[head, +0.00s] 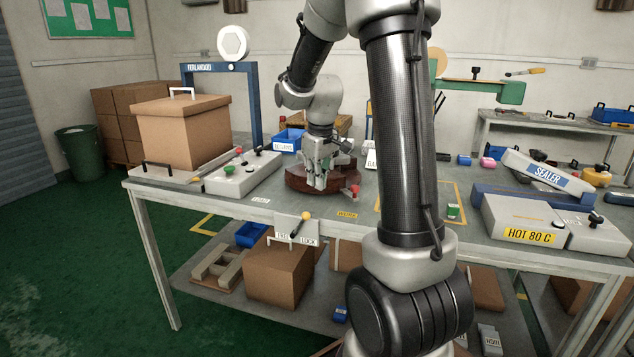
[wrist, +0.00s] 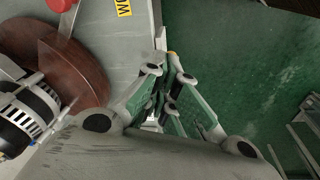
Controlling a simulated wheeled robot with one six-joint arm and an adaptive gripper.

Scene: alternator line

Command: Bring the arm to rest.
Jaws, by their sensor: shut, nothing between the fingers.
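My gripper (head: 318,183) hangs above the front part of the workbench, by the dark red round turntable (head: 345,180), in the head view. Its fingers point down and are shut with nothing between them. In the wrist view my gripper (wrist: 168,60) is over the bench's front edge, with green floor beyond. The turntable (wrist: 95,75) lies to its left there, with a silver and black alternator (wrist: 28,118) on it. In the head view the arm and gripper mostly hide the alternator.
A large cardboard box (head: 183,138) stands on the bench's left, near a blue frame (head: 255,105). A grey switch box (head: 243,176) sits left of the turntable. A red knob (head: 355,190) is close to its right. A HOT 80 C unit (head: 525,218) stands at right.

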